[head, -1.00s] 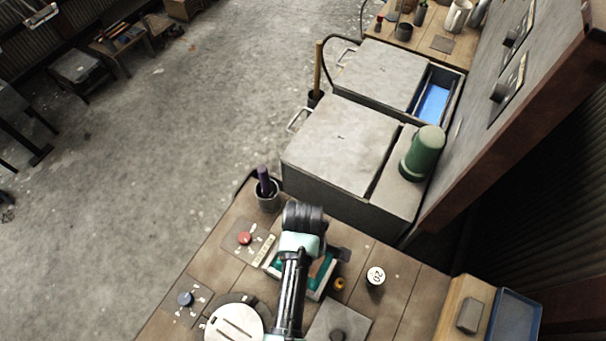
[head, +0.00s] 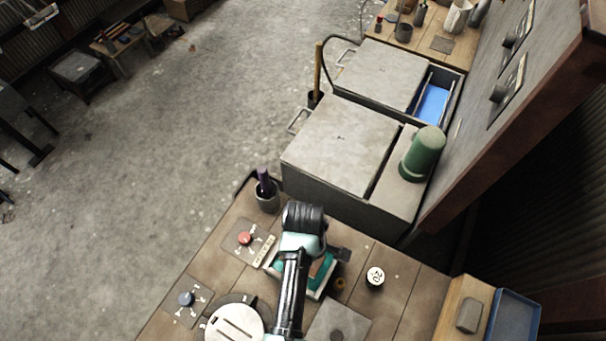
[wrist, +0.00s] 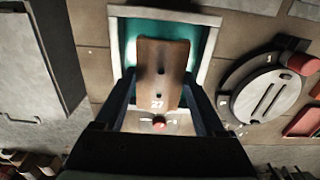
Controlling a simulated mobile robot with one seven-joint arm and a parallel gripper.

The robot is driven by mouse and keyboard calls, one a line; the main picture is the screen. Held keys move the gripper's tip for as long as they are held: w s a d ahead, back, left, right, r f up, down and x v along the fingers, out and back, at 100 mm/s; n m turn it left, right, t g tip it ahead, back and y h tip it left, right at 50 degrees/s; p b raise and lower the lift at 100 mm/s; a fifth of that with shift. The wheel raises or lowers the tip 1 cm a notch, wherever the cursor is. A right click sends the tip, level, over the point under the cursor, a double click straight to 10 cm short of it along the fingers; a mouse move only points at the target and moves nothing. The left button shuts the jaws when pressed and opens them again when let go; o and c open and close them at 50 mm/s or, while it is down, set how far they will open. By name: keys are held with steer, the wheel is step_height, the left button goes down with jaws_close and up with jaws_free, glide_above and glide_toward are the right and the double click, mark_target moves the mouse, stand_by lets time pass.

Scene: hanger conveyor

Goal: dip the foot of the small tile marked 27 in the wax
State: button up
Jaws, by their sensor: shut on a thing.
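My gripper (wrist: 160,92) is shut on a small brown tile (wrist: 165,65) with two dark holes and the white number 27. The tile is between the two dark fingers, above a pale-rimmed tray (wrist: 208,55) of teal wax (wrist: 128,42) in the wrist view. I cannot tell whether the tile's far end touches the wax. In the head view, my arm covers part of the tray (head: 318,295), and the tile (head: 320,266) shows in part beside my gripper.
A round slotted plate (head: 236,322), a red knob (head: 245,238) and a blue knob (head: 186,299) are on the left of the bench. A round piece marked 20 (head: 376,277) stands to the right. Large grey lidded boxes (head: 340,145) stand beyond the bench.

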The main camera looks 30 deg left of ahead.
steer(key=shift+r+p, duration=2.45)
steer(key=shift+r, duration=0.1)
